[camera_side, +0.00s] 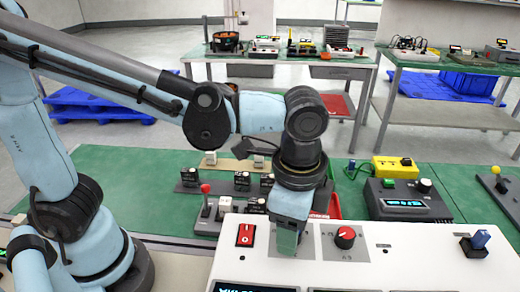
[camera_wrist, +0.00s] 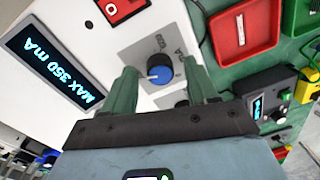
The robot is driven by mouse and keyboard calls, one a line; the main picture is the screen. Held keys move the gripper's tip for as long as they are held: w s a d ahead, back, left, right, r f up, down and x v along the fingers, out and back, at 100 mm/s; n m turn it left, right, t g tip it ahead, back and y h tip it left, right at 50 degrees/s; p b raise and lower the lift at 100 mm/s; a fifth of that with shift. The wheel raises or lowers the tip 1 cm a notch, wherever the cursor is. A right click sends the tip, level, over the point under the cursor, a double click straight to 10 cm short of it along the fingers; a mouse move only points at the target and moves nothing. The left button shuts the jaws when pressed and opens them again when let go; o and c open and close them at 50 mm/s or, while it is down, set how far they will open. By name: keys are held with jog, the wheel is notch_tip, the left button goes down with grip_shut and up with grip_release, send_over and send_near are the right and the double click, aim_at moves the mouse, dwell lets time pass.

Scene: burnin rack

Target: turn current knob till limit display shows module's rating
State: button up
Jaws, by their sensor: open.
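A white panel (camera_side: 420,265) with controls stands at the front in the side view. In the wrist view a blue knob (camera_wrist: 159,70) with a white pointer mark sits on the panel, between my gripper's (camera_wrist: 160,80) two green fingers. The fingers are apart, on either side of the knob; I cannot tell whether they touch it. In the side view my gripper (camera_side: 288,242) points down at the panel and hides this knob. A lit display (camera_wrist: 48,62) on the panel reads MAX 350 mA. In the side view its lower part (camera_side: 255,288) is cut off.
A red rocker switch (camera_side: 245,235) is left of my gripper, a red knob (camera_side: 345,237) close on its right. A blue-handled switch (camera_side: 480,241) is farther right. A dark box (camera_side: 408,202) with an unreadable display and a red tray (camera_wrist: 244,28) lie beyond the panel.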

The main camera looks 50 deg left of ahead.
notch_tip(320, 180, up, 12)
jog(key=shift+s, duration=0.25)
dwell(0.4)
jog(key=shift+d, duration=0.1)
jog(key=w+a+f+n+t, duration=0.1)
jog(key=a+f+n+t, duration=0.2)
jog(key=a, duration=0.7)
jog(key=w+a+f+n+t, duration=0.1)
jog(key=a+f+n+t, duration=0.2)
jog(key=a+f+n, duration=0.5)
jog(key=shift+w+a+n+t, duration=0.35)
jog(key=shift+a+n, duration=0.25)
jog(key=shift+a, duration=0.45)
jog(key=shift+r, duration=0.1)
